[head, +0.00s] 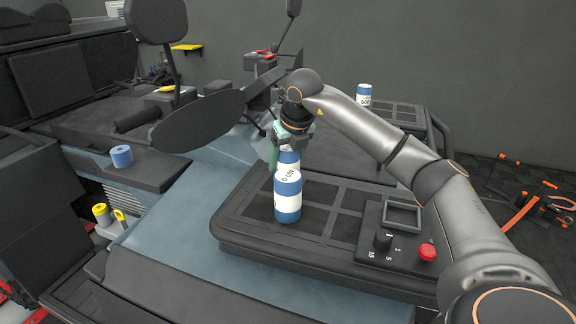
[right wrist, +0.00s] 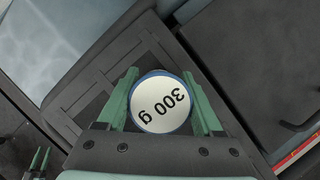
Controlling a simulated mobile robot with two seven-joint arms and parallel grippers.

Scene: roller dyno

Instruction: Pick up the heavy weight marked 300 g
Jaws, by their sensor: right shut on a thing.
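The weight marked 300 g (right wrist: 162,104) is a blue cylinder with a white top, seen between the green fingers of my right gripper (right wrist: 160,95). In the head view, my right gripper (head: 293,138) is shut on this blue and white weight (head: 289,160), whose upper part is partly hidden by the fingers. I cannot tell whether its base is clear of the surface. A similar weight (head: 288,197) stands upright just in front, its marking hard to read. My left gripper (right wrist: 40,160) shows small at the lower left of the wrist view, its two green fingers apart.
Another blue and white weight (head: 364,95) stands farther back on the right. A black gridded tray (head: 245,233) lies under the near weights. A panel with a black knob (head: 383,240) and a red button (head: 427,252) is at its right. A blue roll (head: 122,156) is at left.

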